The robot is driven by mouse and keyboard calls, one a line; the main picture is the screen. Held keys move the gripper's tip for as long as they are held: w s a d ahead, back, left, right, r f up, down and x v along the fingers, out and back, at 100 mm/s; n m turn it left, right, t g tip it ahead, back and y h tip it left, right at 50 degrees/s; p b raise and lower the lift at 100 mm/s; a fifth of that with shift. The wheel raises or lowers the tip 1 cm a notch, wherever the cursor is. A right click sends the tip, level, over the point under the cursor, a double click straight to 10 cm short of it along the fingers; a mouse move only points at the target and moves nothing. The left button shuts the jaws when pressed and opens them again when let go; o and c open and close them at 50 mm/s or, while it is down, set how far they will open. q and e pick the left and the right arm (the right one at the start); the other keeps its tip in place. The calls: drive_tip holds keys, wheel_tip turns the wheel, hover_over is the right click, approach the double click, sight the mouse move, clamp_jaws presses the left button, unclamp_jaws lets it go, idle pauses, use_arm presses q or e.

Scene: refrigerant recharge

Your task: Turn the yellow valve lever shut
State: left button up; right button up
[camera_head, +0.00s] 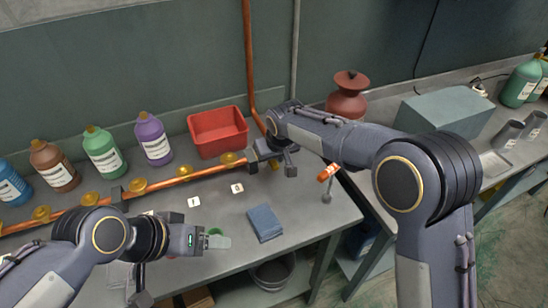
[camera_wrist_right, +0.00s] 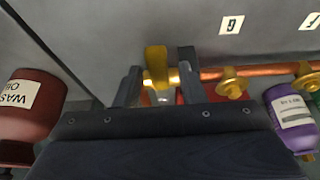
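The yellow valve lever (camera_wrist_right: 156,66) stands on the copper pipe's end in the right wrist view, between the two fingers of my right gripper (camera_wrist_right: 160,78). The fingers are apart, one on each side; the right finger is close to the lever, and I cannot tell if it touches. In the head view the right gripper (camera_head: 275,160) is at the pipe's right end, hiding most of the lever (camera_head: 275,166). My left gripper (camera_head: 205,241) is low over the bench front; its finger opening is unclear.
The copper pipe (camera_head: 185,180) carries several brass fittings along the bench. A red bin (camera_head: 218,141) and bottles, including a purple one (camera_head: 153,140), stand behind it. Labels 1 (camera_head: 193,202) and 0 (camera_head: 237,188) and a blue cloth (camera_head: 265,222) lie in front. A dark red jar (camera_head: 347,100) stands right.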

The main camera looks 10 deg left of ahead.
drive_tip(key=shift+o, duration=0.3)
drive_tip(key=shift+r, duration=0.1)
drive_tip(key=b+v, duration=0.1)
drive_tip(key=v, duration=0.6)
drive_tip(key=shift+r, duration=0.35)
drive_tip(key=shift+d, duration=0.15)
drive_tip(key=s+d+r+m, duration=0.1)
drive_tip(key=s+d+r, duration=0.15)
drive_tip(key=d, duration=0.55)
drive_tip(key=s+d+r+m+y, duration=0.15)
drive_tip(key=s+d, duration=0.25)
drive_tip(key=d, duration=0.4)
drive_tip(key=s+d+r+m+h, duration=0.1)
drive_tip(key=s+d+r+m, duration=0.15)
drive_tip(key=d, duration=0.55)
drive_tip(key=s+d+f+m+t, duration=0.1)
drive_tip(key=s+d+f+m, duration=0.1)
drive_tip(key=s, duration=0.7)
drive_tip(key=s+d+f+m, duration=0.1)
drive_tip(key=s+d+f, duration=0.4)
drive_tip(key=s, duration=0.5)
drive_tip(key=shift+s+d+f+m+t, duration=0.15)
drive_tip(key=shift+s+d+m+t, duration=0.2)
drive_tip(key=shift+d, duration=0.75)
drive_tip(key=shift+y, duration=0.25)
